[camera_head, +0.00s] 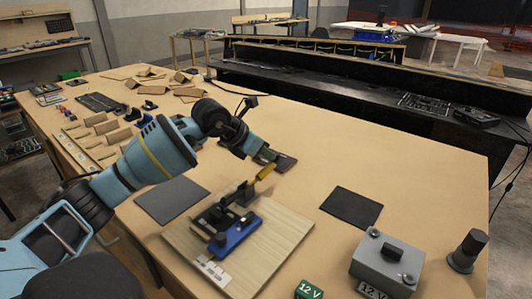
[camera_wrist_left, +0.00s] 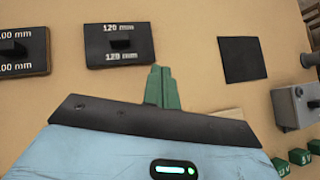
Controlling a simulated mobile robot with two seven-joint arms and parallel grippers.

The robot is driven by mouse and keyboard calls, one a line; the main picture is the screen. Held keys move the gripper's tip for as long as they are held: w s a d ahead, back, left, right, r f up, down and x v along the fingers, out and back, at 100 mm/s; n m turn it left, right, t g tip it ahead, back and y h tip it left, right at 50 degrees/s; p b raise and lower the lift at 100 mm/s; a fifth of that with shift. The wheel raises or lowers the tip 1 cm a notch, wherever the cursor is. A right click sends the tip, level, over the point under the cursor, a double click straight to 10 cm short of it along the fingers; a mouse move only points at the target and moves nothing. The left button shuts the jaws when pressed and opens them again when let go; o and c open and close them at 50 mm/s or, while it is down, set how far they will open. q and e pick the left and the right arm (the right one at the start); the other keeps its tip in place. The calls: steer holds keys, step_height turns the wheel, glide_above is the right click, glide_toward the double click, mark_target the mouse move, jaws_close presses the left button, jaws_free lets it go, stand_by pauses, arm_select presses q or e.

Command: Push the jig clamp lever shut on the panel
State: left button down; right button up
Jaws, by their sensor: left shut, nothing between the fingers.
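The jig clamp (camera_head: 222,214) is a dark block with a blue part (camera_head: 238,234), set on a light wooden board (camera_head: 283,240). Its lever with a yellow handle (camera_head: 264,171) stands raised, tilted up to the right. My left gripper (camera_head: 266,154) is just above and behind the yellow handle in the head view; I cannot tell whether they touch. Its green fingers (camera_wrist_left: 161,86) are shut and empty in the wrist view. The clamp and lever are hidden in that view; only a sliver of the board (camera_wrist_left: 232,113) shows. My right gripper is not in view.
A dark plate marked 120 mm (camera_wrist_left: 120,44) lies beyond the fingers. Flat dark mats (camera_head: 351,206) (camera_head: 171,200) lie either side of the board.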

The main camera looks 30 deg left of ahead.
arm_select(q)
steer(key=v, duration=0.8)
steer(key=shift+w, duration=0.15)
